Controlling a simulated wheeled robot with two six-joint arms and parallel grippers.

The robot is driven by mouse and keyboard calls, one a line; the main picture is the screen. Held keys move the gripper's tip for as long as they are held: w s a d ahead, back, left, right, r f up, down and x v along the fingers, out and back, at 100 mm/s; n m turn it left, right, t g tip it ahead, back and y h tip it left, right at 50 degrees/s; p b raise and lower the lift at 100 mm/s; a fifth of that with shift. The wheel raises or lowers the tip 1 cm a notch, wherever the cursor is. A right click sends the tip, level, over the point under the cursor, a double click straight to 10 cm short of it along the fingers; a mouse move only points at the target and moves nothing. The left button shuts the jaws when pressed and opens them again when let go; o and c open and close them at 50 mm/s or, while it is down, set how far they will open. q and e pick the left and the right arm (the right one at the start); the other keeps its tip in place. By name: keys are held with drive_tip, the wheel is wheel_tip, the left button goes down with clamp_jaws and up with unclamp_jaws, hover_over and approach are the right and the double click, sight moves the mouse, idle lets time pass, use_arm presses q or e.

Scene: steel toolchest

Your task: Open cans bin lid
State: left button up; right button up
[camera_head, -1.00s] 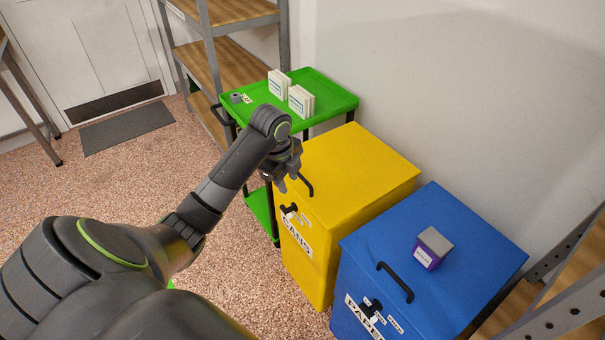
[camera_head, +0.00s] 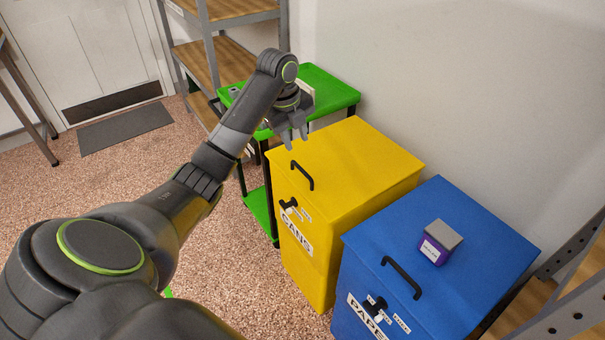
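The yellow cans bin (camera_head: 318,254) stands mid-view with a "CANS" label on its front. Its flat yellow lid (camera_head: 362,160) looks shut. A black handle (camera_head: 303,175) sits on the lid near its front left edge. A black latch (camera_head: 289,204) shows on the bin's front, above the label. My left gripper (camera_head: 296,138) is above the lid's far left part, beyond the handle and apart from it. Its two fingers point down with a gap between them, and nothing is held. My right gripper is out of view.
A blue paper bin (camera_head: 376,247) stands close on the right, with a purple box (camera_head: 440,242) on its lid. A green cart (camera_head: 334,90) is behind the yellow bin, partly hidden by my arm. A shelf (camera_head: 222,65) stands behind. Floor on the left is clear.

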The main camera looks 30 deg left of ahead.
sight(304, 171)
use_arm(q)
drive_tip(key=f, duration=0.3)
drive_tip(key=w+f, duration=0.1)
drive_tip(key=f, duration=0.3)
drive_tip(key=w+f, duration=0.1)
drive_tip(key=f, duration=0.3)
drive_tip(key=shift+d, duration=0.4)
clamp_jaws()
